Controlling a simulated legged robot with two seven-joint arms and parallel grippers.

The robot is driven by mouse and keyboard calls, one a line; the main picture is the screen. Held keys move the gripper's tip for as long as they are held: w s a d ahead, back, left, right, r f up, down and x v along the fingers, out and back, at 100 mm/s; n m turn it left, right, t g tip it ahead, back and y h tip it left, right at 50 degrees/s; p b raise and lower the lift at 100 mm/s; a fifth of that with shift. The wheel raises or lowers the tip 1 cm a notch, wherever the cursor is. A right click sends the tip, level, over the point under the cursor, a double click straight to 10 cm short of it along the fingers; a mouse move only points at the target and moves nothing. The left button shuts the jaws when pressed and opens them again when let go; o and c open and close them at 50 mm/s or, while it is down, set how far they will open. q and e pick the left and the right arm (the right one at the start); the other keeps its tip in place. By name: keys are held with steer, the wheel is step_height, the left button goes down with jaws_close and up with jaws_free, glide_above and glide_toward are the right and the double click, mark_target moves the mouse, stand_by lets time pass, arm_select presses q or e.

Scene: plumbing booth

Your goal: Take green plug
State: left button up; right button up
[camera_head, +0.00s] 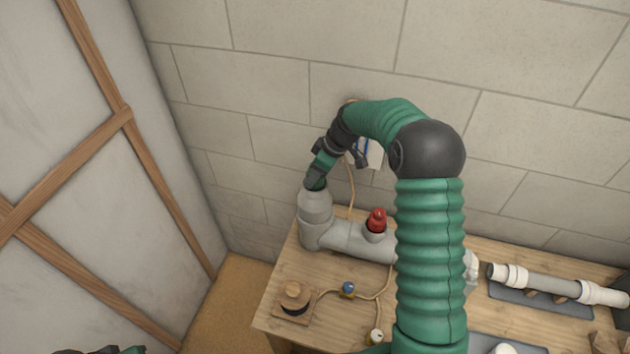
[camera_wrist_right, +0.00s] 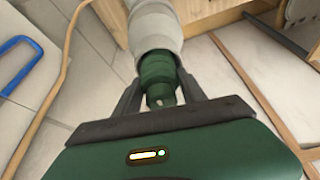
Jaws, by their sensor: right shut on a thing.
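The green plug (camera_wrist_right: 158,72) sits at the open end of a grey pipe (camera_wrist_right: 153,25) in the right wrist view. My right gripper (camera_wrist_right: 160,98) has its two dark fingers closed around the plug's near end. In the head view my right gripper (camera_head: 316,182) reaches down onto the top of the upright grey pipe end (camera_head: 315,204). Only a little green of the plug shows there, mostly hidden by the fingers. The plug and pipe appear to touch; how deep the plug sits cannot be told. Only a dark and green sliver of my left arm shows at the bottom left edge.
A red plug (camera_head: 376,219) stands in the pipe's middle branch. A block wall stands behind.

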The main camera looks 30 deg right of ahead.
jaws_close()
steer(key=shift+d+r, duration=0.1)
